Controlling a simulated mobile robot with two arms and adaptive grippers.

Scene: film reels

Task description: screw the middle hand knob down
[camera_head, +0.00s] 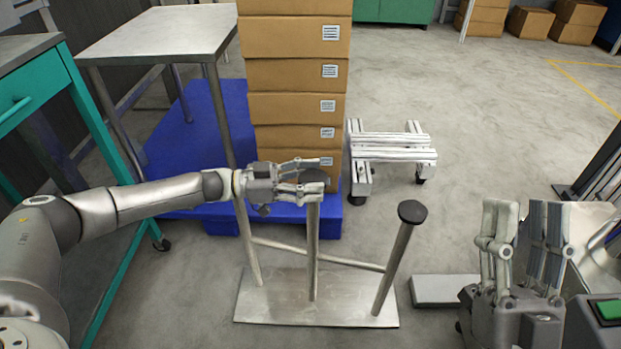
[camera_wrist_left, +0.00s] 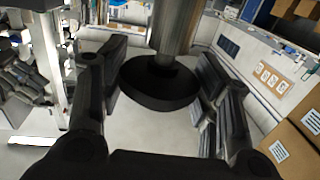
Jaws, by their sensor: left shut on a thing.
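A metal stand (camera_head: 345,313) with upright posts and a flat base plate stands on the floor. The middle hand knob (camera_head: 315,178), dark and round, tops the middle post (camera_head: 313,255). My left gripper (camera_head: 322,176) is shut on this knob from the left side. In the left wrist view the knob (camera_wrist_left: 158,88) sits between the finger pads, with its post running up the picture. The right post (camera_head: 395,265) leans and carries a black knob (camera_head: 412,211). My right gripper (camera_head: 524,212) is open and empty at the lower right.
A stack of cardboard boxes (camera_head: 295,77) on a blue pallet (camera_head: 190,135) stands just behind the stand. A metal table (camera_head: 160,32) and a teal workbench (camera_head: 35,85) are at left. A low wheeled frame (camera_head: 390,152) is behind right. Open floor lies right of it.

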